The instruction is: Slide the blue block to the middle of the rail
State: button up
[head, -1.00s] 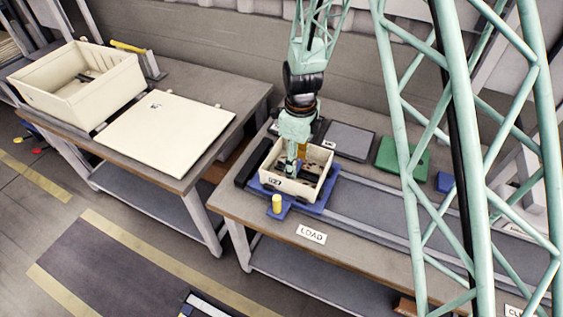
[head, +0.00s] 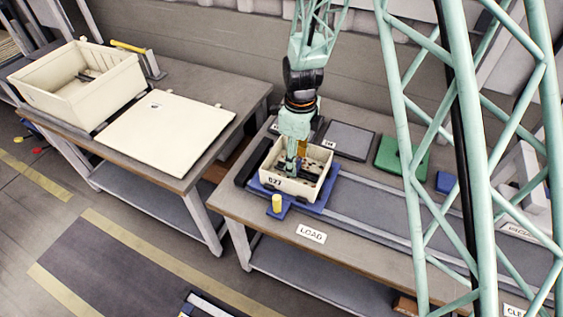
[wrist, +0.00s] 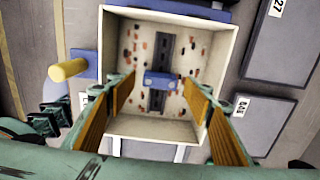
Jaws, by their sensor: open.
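The blue block (wrist: 161,80) sits across a dark rail (wrist: 163,50) inside a cream box (wrist: 205,22) in the wrist view. It is a little below the middle of the rail's visible length there. My gripper (wrist: 160,90) is open, with its orange-padded fingers on the left and right of the block and gaps showing on both sides. In the head view my gripper (head: 297,158) reaches down into the cream box (head: 283,184); the block cannot be made out there.
The box stands on a blue carriage (head: 322,204) with a yellow knob (head: 277,201), at the left end of a long track (head: 400,220). Grey and green pads (head: 392,155) lie behind. Another cream box (head: 110,80) and a flat cream panel (head: 165,130) are on the left table.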

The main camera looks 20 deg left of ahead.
jog(key=shift+a+r+p, duration=0.2)
jog(key=shift+r+p, duration=0.3)
jog(key=shift+r, duration=0.75)
jog(key=shift+a+r+p, duration=0.15)
jog(key=shift+r+p, duration=0.3)
jog(key=shift+r, duration=0.75)
jog(key=shift+w+d+r, duration=0.1)
jog(key=shift+d+r, duration=0.1)
jog(key=shift+r, duration=0.3)
jog(key=s+d+r+n+t, duration=0.1)
jog(key=s+d+r+n, duration=0.2)
jog(key=d+r, duration=0.5)
jog(key=s+d+r+n, duration=0.3)
jog(key=d+r, duration=0.2)
jog(key=r, duration=0.6)
jog(key=s+d+r+n+t, duration=0.1)
jog(key=s+d+r+n, duration=0.25)
jog(key=d+r, duration=0.45)
jog(key=s+d+r+n, duration=0.3)
jog(key=s+d+r, duration=0.1)
jog(key=s, duration=0.5)
jog(key=s+d+r+n+t, duration=0.1)
jog(key=s+d+r+n, duration=0.3)
jog(key=s, duration=0.5)
jog(key=s+d+r+n+t, duration=0.1)
jog(key=s+d+r+n, duration=0.2)
jog(key=s, duration=0.6)
jog(key=shift+d+r, duration=0.55)
jog(key=shift+d, duration=0.65)
